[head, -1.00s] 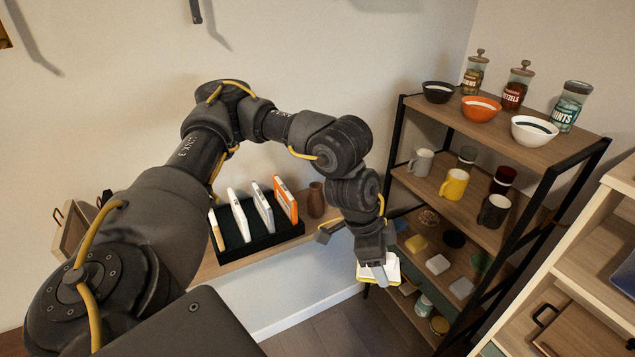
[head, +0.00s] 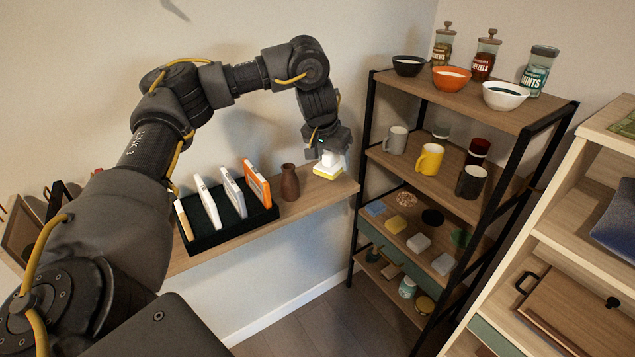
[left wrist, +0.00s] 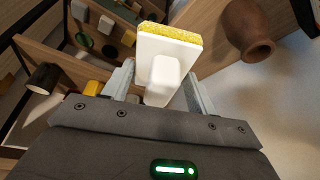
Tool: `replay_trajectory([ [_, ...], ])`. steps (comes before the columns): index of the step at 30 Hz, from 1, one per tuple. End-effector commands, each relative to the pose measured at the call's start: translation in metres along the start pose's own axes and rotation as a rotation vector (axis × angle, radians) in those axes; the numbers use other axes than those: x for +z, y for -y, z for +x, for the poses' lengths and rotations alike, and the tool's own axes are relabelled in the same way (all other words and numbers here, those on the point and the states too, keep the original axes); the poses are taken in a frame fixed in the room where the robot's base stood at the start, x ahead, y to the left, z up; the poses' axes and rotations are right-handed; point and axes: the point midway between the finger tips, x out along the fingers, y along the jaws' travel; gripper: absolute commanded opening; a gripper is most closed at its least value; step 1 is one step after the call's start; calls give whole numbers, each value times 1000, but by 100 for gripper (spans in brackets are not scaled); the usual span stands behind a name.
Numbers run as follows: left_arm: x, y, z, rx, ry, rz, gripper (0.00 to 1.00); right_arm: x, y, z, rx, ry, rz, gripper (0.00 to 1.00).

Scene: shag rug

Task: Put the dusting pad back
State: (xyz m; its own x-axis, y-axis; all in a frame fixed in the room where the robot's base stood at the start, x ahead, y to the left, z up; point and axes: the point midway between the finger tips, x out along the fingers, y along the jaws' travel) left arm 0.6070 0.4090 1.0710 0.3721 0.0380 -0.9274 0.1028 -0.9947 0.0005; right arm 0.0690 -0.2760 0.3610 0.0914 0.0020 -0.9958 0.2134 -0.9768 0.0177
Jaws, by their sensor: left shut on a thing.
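The dusting pad (head: 328,172), a white plate with a white grip and a yellow pad face, is in my left gripper (head: 329,156) at the right end of the wall shelf (head: 325,191). In the left wrist view the dusting pad (left wrist: 168,48) sits between the fingers of my left gripper (left wrist: 160,88), which is shut on its white grip. The yellow face points away from the gripper. I cannot tell whether the pad touches the shelf. My right gripper is not in view.
A brown vase (head: 290,183) stands just left of the pad, beside a black rack (head: 238,228) of upright cases. To the right is a black-framed shelf unit (head: 377,117) with bowls, jars, mugs and small sponges. A pale wooden cabinet (head: 560,190) stands farther right.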

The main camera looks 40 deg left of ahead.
Motion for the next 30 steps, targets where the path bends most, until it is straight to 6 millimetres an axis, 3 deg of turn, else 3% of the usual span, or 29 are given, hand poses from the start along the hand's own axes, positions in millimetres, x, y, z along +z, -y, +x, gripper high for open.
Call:
replay_trajectory([
  [13,-37,65,62,2,3,-5,36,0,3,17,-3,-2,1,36],
  [16,-38,77,89,3,6,-4,36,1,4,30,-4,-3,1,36],
  [18,-42,85,96,1,6,-2,36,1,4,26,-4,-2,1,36],
  [24,-46,97,116,1,3,3,36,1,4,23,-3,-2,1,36],
  [30,-47,99,121,2,2,3,36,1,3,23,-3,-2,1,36],
])
